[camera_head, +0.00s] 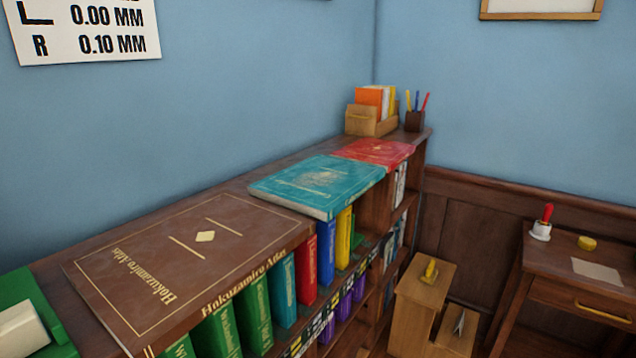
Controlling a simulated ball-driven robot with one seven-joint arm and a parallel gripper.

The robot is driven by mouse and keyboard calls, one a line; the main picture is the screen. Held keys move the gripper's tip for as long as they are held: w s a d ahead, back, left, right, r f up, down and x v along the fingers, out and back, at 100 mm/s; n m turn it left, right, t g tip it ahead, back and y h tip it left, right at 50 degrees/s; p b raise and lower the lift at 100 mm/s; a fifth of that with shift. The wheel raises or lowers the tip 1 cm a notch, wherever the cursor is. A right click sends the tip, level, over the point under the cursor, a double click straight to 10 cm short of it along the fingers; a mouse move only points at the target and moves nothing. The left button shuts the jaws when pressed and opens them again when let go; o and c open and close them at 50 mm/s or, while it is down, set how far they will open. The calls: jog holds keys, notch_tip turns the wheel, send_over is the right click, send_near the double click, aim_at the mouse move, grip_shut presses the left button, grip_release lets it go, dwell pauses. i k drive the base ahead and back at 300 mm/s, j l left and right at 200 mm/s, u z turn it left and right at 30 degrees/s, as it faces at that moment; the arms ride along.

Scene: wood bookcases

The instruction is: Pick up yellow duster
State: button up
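A small yellow object (430,270) lies on the top of a light wooden step stool (413,290) at the lower right, beyond the end of the bookcase. It may be the yellow duster, but it is too small to be sure. A second yellow object, short and rounded (587,243), sits on the dark wooden desk (557,262) at the right. I cannot tell which of the two is the duster. My gripper is not in view.
A long wooden bookcase (398,214) runs along the left wall. On it lie a brown atlas (190,255), a teal book (318,185) and a red book (375,152). A green item with a cream block (22,328) is at lower left. A red-handled bell (542,225) stands on the desk.

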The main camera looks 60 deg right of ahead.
aim_at(428, 276)
jog(key=z, duration=1.95)
jog(key=i+l, duration=0.1)
jog(key=i, duration=0.7)
jog(key=i+u, duration=0.1)
jog(key=i, duration=0.65)
